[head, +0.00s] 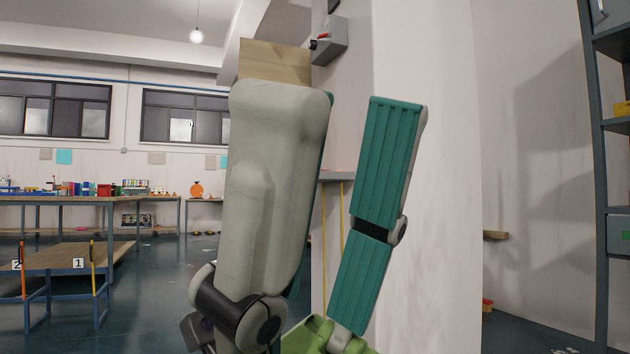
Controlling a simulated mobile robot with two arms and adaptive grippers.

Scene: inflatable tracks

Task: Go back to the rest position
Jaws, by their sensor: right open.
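My right gripper (340,102) fills the middle of the head view, close to the camera and pointing up. One finger shows its broad grey back. The other stands apart to the right, with teal ribbed pads and a dark joint between them. The green base of the gripper shows at the bottom edge. The gripper is open, with a gap between the fingers and nothing seen held in it. A light wooden piece (275,62) shows just above the grey finger; its lower part is hidden, and I cannot tell what it belongs to. My left gripper is not in view.
A pale pillar (430,55) stands behind the gripper, with a grey switch box (328,42) on it. Workbenches (60,200) with coloured items and low ramps numbered 1 and 2 (85,256) are at left. A metal rack (600,180) stands at right. Dark floor (160,300) lies open between.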

